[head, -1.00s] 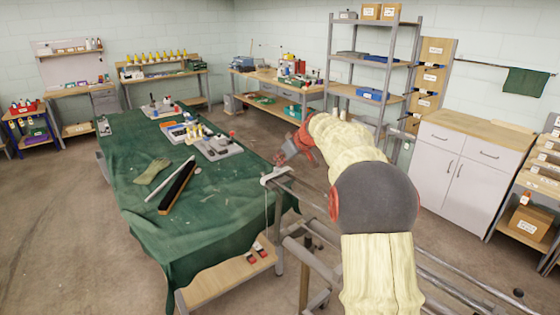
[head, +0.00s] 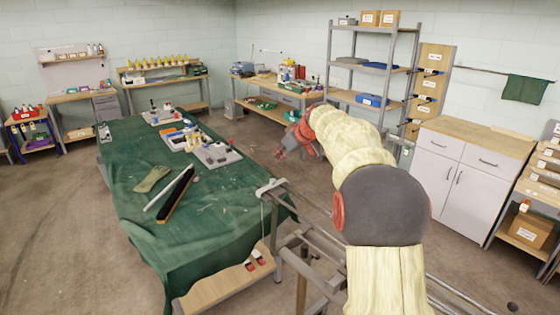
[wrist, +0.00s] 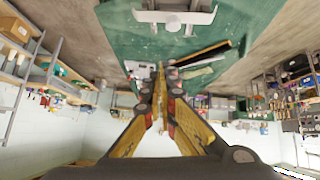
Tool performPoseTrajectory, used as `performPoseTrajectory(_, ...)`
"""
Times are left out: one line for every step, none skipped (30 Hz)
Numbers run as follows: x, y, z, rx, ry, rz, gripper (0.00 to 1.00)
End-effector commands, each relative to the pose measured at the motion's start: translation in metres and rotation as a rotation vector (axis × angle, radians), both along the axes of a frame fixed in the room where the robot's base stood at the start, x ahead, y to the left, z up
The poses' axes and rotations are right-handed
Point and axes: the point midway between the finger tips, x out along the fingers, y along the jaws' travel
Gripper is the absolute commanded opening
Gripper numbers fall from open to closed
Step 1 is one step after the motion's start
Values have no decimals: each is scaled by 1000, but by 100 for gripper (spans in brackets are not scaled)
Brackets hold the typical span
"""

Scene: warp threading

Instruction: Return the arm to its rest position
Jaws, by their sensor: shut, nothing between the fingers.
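My gripper (head: 281,153) is shut and empty. It hangs in the air above and beyond the corner of the green-covered table (head: 190,245), apart from the white bracket there (head: 268,187). In the wrist view my gripper's fingertips (wrist: 166,68) meet with nothing between them. The white bracket (wrist: 175,16) also shows at the top of that view. A thin pale thread hangs from the bracket in the head view, with small red weights (head: 258,258) low down beside the table.
A dark bar (head: 176,195), a pale rod (head: 165,200) and a glove-like cloth (head: 152,179) lie on the table. Trays with bottles stand farther back. A grey metal frame (head: 310,265) stands under my arm. A shelf rack (head: 362,68) and white cabinet (head: 465,170) stand behind and right.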

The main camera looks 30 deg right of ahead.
Motion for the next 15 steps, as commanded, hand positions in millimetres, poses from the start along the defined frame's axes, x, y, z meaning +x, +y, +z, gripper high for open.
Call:
performPoseTrajectory(-9, 0, 10, 0, -1, 0, 0)
performPoseTrajectory(-13, -1, 14, 1, 0, -1, 0)
performPoseTrajectory(-19, -1, 20, 0, 0, 0, 0)
performPoseTrajectory(-23, -2, 24, 0, 0, 0, 0)
performPoseTrajectory(-27, -2, 27, 1, 0, 1, 0)
performPoseTrajectory(-32, -3, 32, 1, 1, 1, 0)
performPoseTrajectory(-36, -4, 35, 1, 1, 1, 0)
performPoseTrajectory(-39, -4, 38, 1, 1, 1, 0)
performPoseTrajectory(-42, -4, 41, 1, 1, 1, 0)
performPoseTrajectory(-45, -4, 43, 2, 2, 2, 0)
performPoseTrajectory(-46, -4, 45, 2, 2, 2, 0)
performPoseTrajectory(-49, -5, 47, 2, 2, 2, 0)
performPoseTrajectory(-50, -5, 48, 1, 2, 1, 0)
performPoseTrajectory(-51, -5, 49, 1, 2, 1, 0)
performPoseTrajectory(-52, -5, 50, 1, 2, 1, 0)
